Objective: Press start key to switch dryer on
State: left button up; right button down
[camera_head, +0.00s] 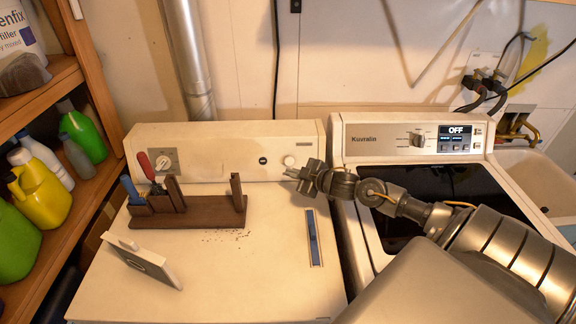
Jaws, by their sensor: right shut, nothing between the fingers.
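The left white machine (220,290), with a vent pipe behind it, looks like the dryer. Its back panel (225,135) carries a dial (163,163) at left, a small dark oval mark (263,161), and a round light button or knob (289,161) at right. My right gripper (293,175) reaches in from the right, shut and empty. Its tips are just below and in front of that round button; I cannot tell whether they touch it. The right machine (350,225) has a dial (416,138) and a display (455,138) reading OFF. My left gripper is out of view.
Shelves with bottles (82,132) stand at left. A sink (540,175) is at far right.

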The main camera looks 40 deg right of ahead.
aim_at(289, 161)
pick_arm(q)
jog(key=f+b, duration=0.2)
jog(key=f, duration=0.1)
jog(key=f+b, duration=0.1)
jog(key=b, duration=0.1)
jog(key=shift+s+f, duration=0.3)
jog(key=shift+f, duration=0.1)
pick_arm(e)
jog(key=w+d, duration=0.1)
jog(key=w+d+f, duration=0.2)
jog(key=w, duration=0.1)
jog(key=shift+d, duration=0.4)
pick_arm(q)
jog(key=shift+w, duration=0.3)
pick_arm(e)
jog(key=shift+w, duration=0.1)
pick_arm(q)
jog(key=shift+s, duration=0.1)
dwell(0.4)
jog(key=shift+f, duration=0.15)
pick_arm(e)
jog(key=shift+w+d+f, duration=0.2)
jog(key=shift+w, duration=0.1)
